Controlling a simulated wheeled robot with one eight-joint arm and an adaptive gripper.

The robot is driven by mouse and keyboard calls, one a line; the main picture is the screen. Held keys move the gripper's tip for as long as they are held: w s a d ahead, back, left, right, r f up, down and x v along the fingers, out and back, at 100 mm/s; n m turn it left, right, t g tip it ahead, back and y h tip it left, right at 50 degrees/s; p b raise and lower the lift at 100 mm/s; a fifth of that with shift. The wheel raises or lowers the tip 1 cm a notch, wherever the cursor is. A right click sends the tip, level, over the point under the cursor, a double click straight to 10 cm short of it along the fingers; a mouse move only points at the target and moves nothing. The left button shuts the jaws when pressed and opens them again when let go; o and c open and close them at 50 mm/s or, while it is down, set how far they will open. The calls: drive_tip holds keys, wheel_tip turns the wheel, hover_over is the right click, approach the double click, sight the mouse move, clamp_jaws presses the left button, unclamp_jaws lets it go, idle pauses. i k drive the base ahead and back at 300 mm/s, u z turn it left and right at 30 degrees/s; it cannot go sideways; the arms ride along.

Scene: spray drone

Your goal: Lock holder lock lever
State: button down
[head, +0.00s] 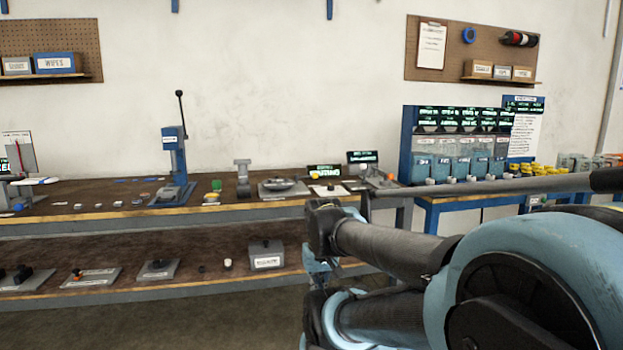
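No lever is labelled readably as the holder lock lever. A thin black lever with a knob (181,110) stands upright on a blue bench fixture (174,155) at left of centre in the head view. I cannot tell whether it is the task's lever. A large pale-blue and black structure with dark tubes (390,250) fills the right foreground; I cannot tell whether it is my arm or part of the drone. It hides whatever lies behind it. No gripper fingers can be made out.
A long workbench (120,224) with small parts and a lower shelf runs along the wall. A blue rack of bins (458,145) stands at the right. A dark bar (500,186) crosses in front of it. Some floor (150,325) shows in front of the bench.

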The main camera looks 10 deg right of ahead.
sight(314, 177)
drive_tip(key=k, duration=0.85)
drive_tip(key=z, duration=0.45)
drive_tip(key=i, duration=2)
drive_tip(key=u, duration=0.45)
